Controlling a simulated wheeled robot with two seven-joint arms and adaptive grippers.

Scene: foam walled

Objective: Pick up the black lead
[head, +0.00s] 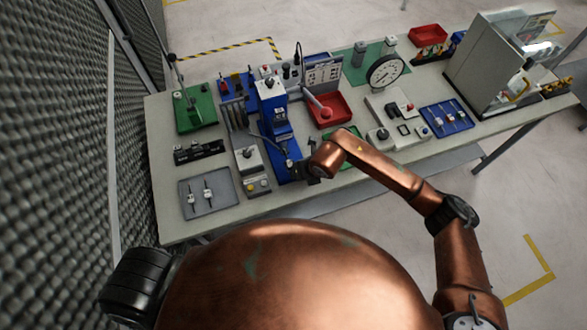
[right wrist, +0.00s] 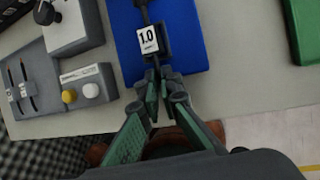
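A dark, thin lead-like piece with a white tag reading 1.0 (right wrist: 149,39) lies over the blue base in the right wrist view. I cannot tell for sure that it is the black lead. My right gripper (right wrist: 159,76) has its fingertips close together at the near end of this piece. Whether they touch or grip it is unclear. In the head view my right gripper (head: 305,170) is at the front of the blue machine (head: 274,115). A grey tray (head: 222,207) holds two dark thin pieces with white tags (head: 208,192). My left gripper is out of view.
A grey box with yellow and white buttons (right wrist: 88,84) stands left of my right gripper. A green tray (head: 352,140) and a red tray (head: 343,105) lie right of the blue machine. A blue tray (head: 434,114) holds several tagged pieces. The front table strip is mostly clear.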

